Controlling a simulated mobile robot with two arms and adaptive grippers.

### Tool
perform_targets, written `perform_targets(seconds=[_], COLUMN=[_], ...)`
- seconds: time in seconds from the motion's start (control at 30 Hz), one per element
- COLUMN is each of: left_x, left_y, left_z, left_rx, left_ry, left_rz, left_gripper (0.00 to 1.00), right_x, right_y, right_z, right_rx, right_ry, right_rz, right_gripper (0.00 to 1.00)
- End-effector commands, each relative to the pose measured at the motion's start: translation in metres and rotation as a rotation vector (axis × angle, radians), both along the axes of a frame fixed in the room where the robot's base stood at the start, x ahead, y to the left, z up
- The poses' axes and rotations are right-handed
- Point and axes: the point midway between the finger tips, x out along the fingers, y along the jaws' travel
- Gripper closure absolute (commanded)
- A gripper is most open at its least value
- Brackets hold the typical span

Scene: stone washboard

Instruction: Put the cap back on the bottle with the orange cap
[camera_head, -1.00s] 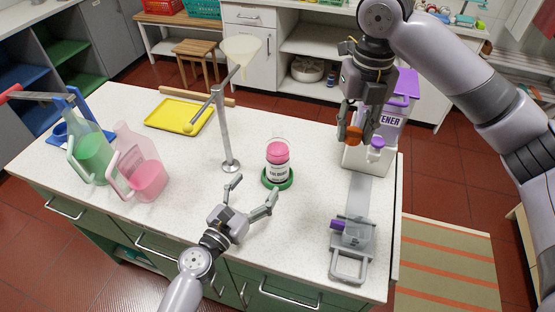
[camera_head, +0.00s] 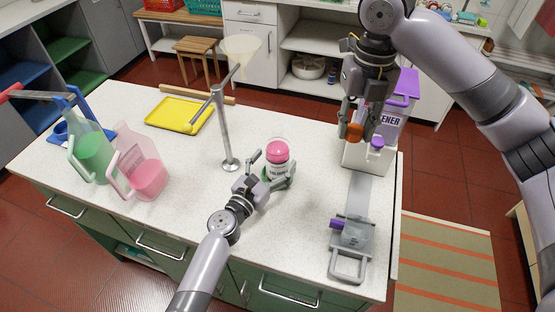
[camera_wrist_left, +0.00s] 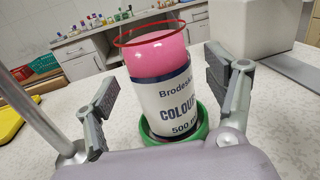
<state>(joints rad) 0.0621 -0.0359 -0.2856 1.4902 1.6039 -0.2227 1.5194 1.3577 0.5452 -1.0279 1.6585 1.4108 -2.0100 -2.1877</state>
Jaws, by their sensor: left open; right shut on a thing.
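The bottle (camera_head: 277,151) has a white label, pink contents and an open top. It stands upright in a green ring holder (camera_head: 293,181) on the counter. In the left wrist view the bottle (camera_wrist_left: 168,95) shows a thin red ring (camera_wrist_left: 149,32) at its top. My left gripper (camera_head: 272,170) is open, with one finger on each side of the bottle; contact is not clear. My right gripper (camera_head: 358,122) is shut on the orange cap (camera_head: 355,132) and holds it up to the right of the bottle, in front of a purple-lidded container.
A metal stand with a funnel (camera_head: 241,48) rises left of the bottle. Two jugs, one green (camera_head: 95,148) and one pink (camera_head: 150,178), stand at the left. A yellow tray (camera_head: 180,115) lies behind.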

Motion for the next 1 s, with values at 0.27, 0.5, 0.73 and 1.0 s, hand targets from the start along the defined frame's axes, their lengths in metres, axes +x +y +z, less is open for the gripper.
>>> perform_targets(seconds=[0.27, 0.5, 0.73, 1.0], left_x=[0.021, 0.02, 0.02, 0.02], left_y=[-0.012, -0.011, -0.011, -0.011], left_z=[0.0, 0.0, 0.0, 0.0], left_rx=[-0.001, 0.0, 0.0, 0.0], left_ry=[0.0, 0.0, 0.001, 0.001], left_rz=[0.0, 0.0, 0.0, 0.0], left_gripper=[0.23, 0.23, 0.35, 0.53], right_x=[0.0, 0.0, 0.0, 0.0], right_y=[0.0, 0.0, 0.0, 0.0], right_z=[-0.002, -0.002, -0.002, -0.002], right_rx=[0.0, 0.0, 0.0, 0.0], right_ry=[0.0, 0.0, 0.0, 0.0], right_rz=[0.0, 0.0, 0.0, 0.0], right_gripper=[0.79, 0.79, 0.79, 0.79])
